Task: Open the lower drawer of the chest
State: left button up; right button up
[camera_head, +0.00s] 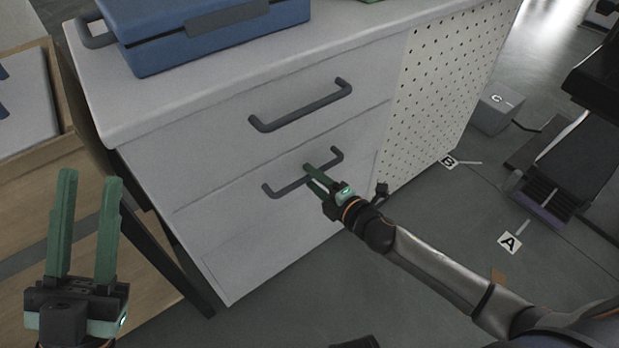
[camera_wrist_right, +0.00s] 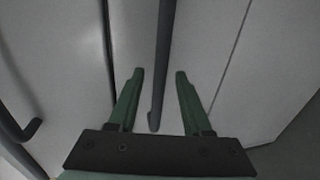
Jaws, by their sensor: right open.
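The chest (camera_head: 240,250) is light grey with two stacked drawers. The upper drawer's dark bar handle (camera_head: 300,108) and the lower drawer's dark bar handle (camera_head: 285,188) both show in the head view. Both drawers look shut. My right gripper (camera_head: 312,174) is at the middle of the lower handle. In the right wrist view my right gripper (camera_wrist_right: 156,75) is open, with a dark bar (camera_wrist_right: 163,60) running between its green fingers. Whether the fingers touch it I cannot tell. My left gripper (camera_head: 92,178) is open and empty at the left, away from the chest.
A blue case (camera_head: 190,45) lies on the chest top. A perforated panel (camera_head: 440,90) forms the chest's right part. A wooden unit (camera_head: 50,205) stands at the left. A grey box (camera_head: 497,108) and markers lie on the floor at right. Floor before the chest looks clear.

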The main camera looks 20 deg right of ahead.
jog(key=shift+x, duration=0.9)
jog(key=shift+s, duration=0.1)
grip_shut()
dwell(0.8)
